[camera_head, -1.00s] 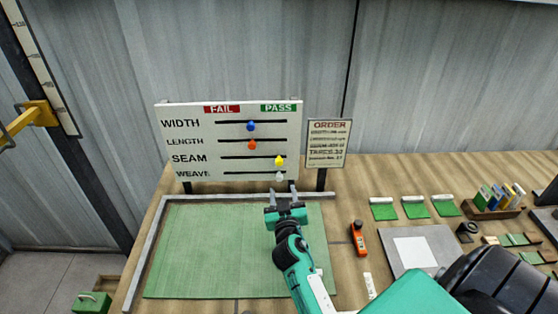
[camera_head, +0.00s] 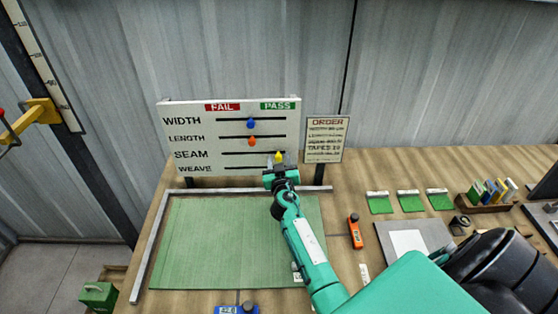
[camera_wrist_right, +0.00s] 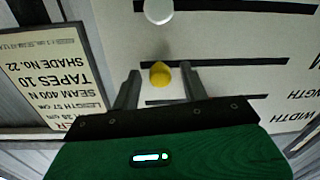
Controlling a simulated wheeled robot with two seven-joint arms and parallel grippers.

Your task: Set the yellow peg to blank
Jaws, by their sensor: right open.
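The yellow peg (camera_head: 278,157) sits on the SEAM slot of the white FAIL/PASS board (camera_head: 190,110), toward the right end under PASS. My right gripper (camera_head: 280,168) is at the board in front of the SEAM and WEAVE rows. In the right wrist view, the yellow peg (camera_wrist_right: 159,74) shows between the two open fingers (camera_wrist_right: 160,84), with gaps on both sides. A white peg (camera_wrist_right: 158,10) is on a neighbouring slot; my gripper hides it in the head view. My left gripper is out of view.
The blue peg (camera_head: 251,123) and orange peg (camera_head: 252,141) sit mid-slot on WIDTH and LENGTH. An order sign (camera_head: 326,140) stands close to the board's right. Below lie a green mat (camera_head: 210,240) with a grey rail and an orange handheld device (camera_head: 355,232).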

